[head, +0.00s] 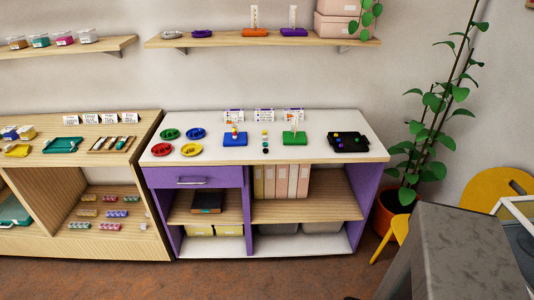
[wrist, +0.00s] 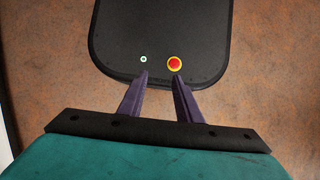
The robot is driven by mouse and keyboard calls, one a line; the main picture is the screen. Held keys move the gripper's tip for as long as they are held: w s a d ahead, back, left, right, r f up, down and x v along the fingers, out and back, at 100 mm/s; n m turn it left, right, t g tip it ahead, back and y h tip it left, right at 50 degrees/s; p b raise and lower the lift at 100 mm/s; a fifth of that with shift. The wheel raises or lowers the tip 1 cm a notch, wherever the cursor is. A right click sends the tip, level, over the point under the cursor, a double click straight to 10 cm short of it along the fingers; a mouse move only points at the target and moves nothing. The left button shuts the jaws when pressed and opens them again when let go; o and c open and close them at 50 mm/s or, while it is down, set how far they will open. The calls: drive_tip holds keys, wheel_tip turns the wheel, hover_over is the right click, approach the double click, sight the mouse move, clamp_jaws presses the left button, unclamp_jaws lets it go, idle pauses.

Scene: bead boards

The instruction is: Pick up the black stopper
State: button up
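A short column of small beads or stoppers (head: 265,142) stands in the middle of the white counter top (head: 217,121) in the head view. A dark piece (head: 265,152) sits at its near end; it is too small to tell whether it is the black stopper. A black tray (head: 361,147) with small coloured pieces lies at the counter's right. My gripper (wrist: 160,77) shows in the wrist view with its two fingers apart and nothing between them. It is away from the counter, and no task object shows in the wrist view.
A blue board (head: 235,141) and a green board (head: 294,140) with upright pegs flank the column. Red, green, blue and yellow dishes (head: 191,150) lie at the left. Label cards (head: 264,115) stand behind. A potted plant (head: 393,207) stands right of the counter. Open floor (head: 200,280) lies in front.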

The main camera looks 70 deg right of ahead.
drive_tip(key=shift+o, duration=1.4)
drive_tip(key=shift+w+d+r, duration=0.15)
drive_tip(key=shift+w, duration=0.35)
drive_tip(key=w+d+r+m+t+p, duration=0.15)
drive_tip(key=w+d+r+m, duration=0.35)
drive_tip(key=w+d, duration=0.6)
drive_tip(key=w+d+r+m+t, duration=0.25)
drive_tip(key=w+d+r, duration=0.6)
drive_tip(key=d, duration=0.55)
drive_tip(key=d+r+m+t+h+p, duration=0.1)
drive_tip(key=d+r+m, duration=0.1)
drive_tip(key=d+r, duration=0.65)
drive_tip(key=d+r+m, duration=0.3)
drive_tip(key=d+r, duration=0.1)
drive_tip(key=d, duration=0.9)
drive_tip(key=s+d+r+m+h, duration=0.1)
drive_tip(key=s+d+r+m, duration=0.1)
drive_tip(key=s+d+r, duration=0.4)
drive_tip(key=s+d+r+m+h+p, duration=0.1)
drive_tip(key=s+d+r+m, duration=0.2)
drive_tip(key=d+r, duration=0.9)
drive_tip(key=s+d+r+m+h, duration=0.1)
drive_tip(key=s+d+r+m, duration=0.1)
drive_tip(key=s+d+r, duration=0.7)
drive_tip(key=shift+r+h, duration=0.3)
drive_tip(key=shift+r, duration=0.1)
drive_tip(key=shift+d+f+p, duration=0.15)
drive_tip(key=shift+p, duration=0.15)
